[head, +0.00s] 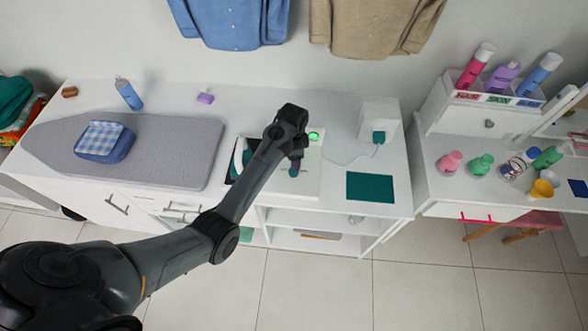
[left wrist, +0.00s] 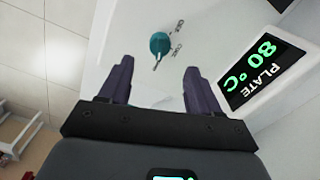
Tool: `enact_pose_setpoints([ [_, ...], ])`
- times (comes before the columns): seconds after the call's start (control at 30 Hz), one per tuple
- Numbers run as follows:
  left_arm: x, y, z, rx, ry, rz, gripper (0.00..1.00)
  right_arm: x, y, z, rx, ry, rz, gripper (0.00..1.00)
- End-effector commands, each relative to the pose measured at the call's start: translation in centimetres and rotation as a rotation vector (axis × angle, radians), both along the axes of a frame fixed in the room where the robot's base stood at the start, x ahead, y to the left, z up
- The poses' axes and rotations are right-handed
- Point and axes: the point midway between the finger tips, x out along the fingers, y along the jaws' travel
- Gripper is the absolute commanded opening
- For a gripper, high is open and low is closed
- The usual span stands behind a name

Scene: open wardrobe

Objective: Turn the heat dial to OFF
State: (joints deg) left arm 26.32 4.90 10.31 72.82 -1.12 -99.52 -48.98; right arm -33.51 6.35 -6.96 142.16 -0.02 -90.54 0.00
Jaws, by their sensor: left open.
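The heat dial is a small teal round knob with a pointer, on a white panel in the left wrist view (left wrist: 160,43). In the head view a small teal spot just below my gripper appears to be this dial (head: 293,173). My right gripper is not in view.
An iron (head: 238,160) stands left of the panel, partly hidden by my arm. The grey ironing board (head: 185,150) holds a folded blue cloth (head: 104,141). A white box (head: 379,118) and a teal mat (head: 370,187) lie to the right.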

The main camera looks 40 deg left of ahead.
Motion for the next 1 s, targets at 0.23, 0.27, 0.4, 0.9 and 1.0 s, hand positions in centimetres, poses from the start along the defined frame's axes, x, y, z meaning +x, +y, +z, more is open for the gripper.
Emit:
enact_pose_setpoints([
  [0.23,-0.1,0.0,-4.3,0.000,0.004,0.000,0.63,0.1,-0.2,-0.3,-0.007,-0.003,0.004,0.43],
  [0.27,-0.1,0.0,-4.7,0.000,0.004,0.000,0.63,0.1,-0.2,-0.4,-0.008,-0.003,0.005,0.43],
  [0.4,-0.1,0.0,-6.4,0.000,0.002,0.000,0.63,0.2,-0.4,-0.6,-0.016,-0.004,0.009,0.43],
  [0.9,-0.1,0.0,-7.9,0.001,0.001,0.000,0.63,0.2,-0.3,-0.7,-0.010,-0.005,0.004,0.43],
  [1.0,-0.1,0.0,-7.9,0.001,0.001,0.000,0.54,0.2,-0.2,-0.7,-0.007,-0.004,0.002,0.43],
])
